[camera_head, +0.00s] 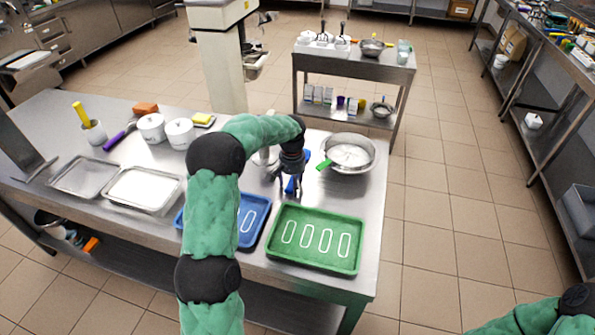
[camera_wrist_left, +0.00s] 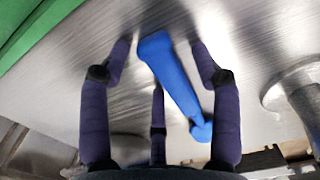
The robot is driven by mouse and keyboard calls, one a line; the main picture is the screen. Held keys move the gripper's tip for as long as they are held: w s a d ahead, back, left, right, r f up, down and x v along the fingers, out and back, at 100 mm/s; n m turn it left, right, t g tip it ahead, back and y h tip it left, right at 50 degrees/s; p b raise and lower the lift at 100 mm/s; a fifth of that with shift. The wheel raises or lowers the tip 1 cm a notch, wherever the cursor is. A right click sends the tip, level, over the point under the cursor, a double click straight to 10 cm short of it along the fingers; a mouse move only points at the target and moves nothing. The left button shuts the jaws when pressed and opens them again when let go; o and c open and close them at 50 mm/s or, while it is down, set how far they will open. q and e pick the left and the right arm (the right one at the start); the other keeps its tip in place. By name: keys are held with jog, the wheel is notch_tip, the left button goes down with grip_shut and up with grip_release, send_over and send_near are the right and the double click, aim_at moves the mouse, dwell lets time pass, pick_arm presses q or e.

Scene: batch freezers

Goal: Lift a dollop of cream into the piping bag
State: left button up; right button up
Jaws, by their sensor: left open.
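A metal bowl (camera_head: 365,166) with white cream (camera_head: 349,154) stands at the right back of the steel table. A green-handled tool (camera_head: 325,164) leans over its left rim. My left gripper (camera_head: 289,188) is open, pointing down left of the bowl, above the table. In the left wrist view, its dark fingers (camera_wrist_left: 160,62) are spread around a long blue object (camera_wrist_left: 172,75) without clearly gripping it. The blue object, partly hidden by the gripper in the head view, may be a tool or the piping bag; I cannot tell. My right gripper is out of view.
A green tray (camera_head: 318,266) with white outlines and a blue tray (camera_head: 262,204) lie at the front. Two metal trays (camera_head: 172,209) (camera_head: 60,184), white pots (camera_head: 151,128) and a yellow-handled tool in a cup (camera_head: 95,134) stand left. A round metal stand (camera_wrist_left: 290,85) is close right of the gripper.

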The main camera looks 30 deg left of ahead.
pick_arm(q)
jog(key=c, duration=1.2)
jog(key=shift+r, duration=0.1)
jog(key=shift+r+p, duration=0.3)
jog(key=shift+r, duration=0.3)
notch_tip(320, 180, up, 2)
jog(key=shift+r+p, duration=0.25)
jog(key=shift+p, duration=0.2)
jog(key=s+a+r+p, duration=0.1)
jog(key=s+r+p, duration=0.1)
jog(key=s+r, duration=0.7)
jog(key=shift+s+a, duration=0.35)
jog(key=shift+s, duration=2.1)
